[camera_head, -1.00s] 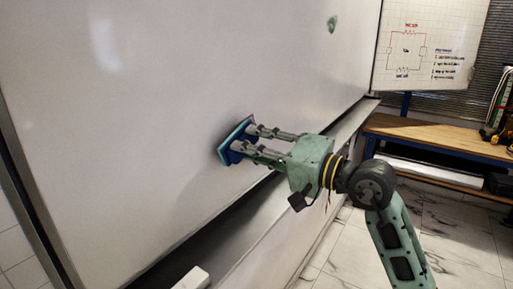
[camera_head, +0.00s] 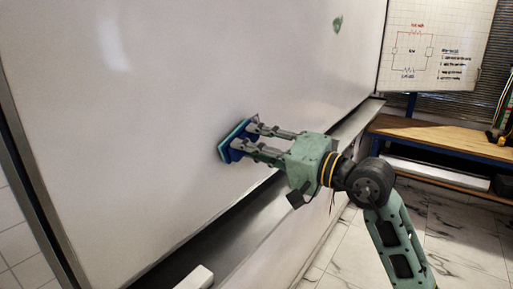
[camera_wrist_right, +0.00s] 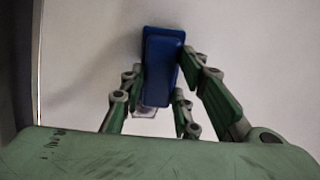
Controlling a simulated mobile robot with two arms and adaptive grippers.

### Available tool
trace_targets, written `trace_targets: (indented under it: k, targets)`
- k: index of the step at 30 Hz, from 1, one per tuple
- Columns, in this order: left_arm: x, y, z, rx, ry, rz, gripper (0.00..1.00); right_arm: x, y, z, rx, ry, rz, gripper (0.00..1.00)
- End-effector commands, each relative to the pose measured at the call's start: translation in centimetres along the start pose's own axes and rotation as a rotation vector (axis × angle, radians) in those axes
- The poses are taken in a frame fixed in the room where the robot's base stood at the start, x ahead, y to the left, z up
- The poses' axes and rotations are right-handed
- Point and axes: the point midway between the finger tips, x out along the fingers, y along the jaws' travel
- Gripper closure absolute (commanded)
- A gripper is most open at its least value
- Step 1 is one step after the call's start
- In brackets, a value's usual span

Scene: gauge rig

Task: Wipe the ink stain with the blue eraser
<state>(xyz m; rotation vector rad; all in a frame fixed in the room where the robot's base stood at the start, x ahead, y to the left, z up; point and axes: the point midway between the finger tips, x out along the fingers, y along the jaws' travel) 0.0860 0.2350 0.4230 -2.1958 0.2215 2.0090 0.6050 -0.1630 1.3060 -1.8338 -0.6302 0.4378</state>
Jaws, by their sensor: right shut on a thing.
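I cannot tell for sure whether the pad touches the surface. In the right wrist view the blue eraser (camera_wrist_right: 160,68) sits between the fingers, with the pale board behind it. A small green ink stain (camera_head: 337,25) is on the board near its upper right part, well away from the eraser. My left gripper is in neither view.
A ledge (camera_head: 330,150) runs along the board's lower edge, with a white block (camera_head: 195,279) at its near end. A wooden bench (camera_head: 440,136) stands at the right. A sheet with a circuit drawing (camera_head: 435,45) is behind it. The board between eraser and stain is clear.

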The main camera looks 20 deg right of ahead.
Motion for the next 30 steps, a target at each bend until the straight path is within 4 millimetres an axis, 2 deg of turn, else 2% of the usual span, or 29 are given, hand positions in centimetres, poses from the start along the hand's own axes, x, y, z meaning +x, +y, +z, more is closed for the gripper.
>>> trace_targets:
  k: [13, 21, 30]
  targets:
    - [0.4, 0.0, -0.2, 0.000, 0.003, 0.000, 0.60, 0.6, 0.2, -0.2, -0.001, 0.001, 0.000, 0.92]
    - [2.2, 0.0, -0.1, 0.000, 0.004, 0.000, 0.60, 0.5, 1.2, -2.4, -0.002, 0.002, 0.001, 0.92]
    - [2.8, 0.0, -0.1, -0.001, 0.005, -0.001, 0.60, 0.4, 1.4, -3.7, 0.000, 0.001, 0.000, 0.92]
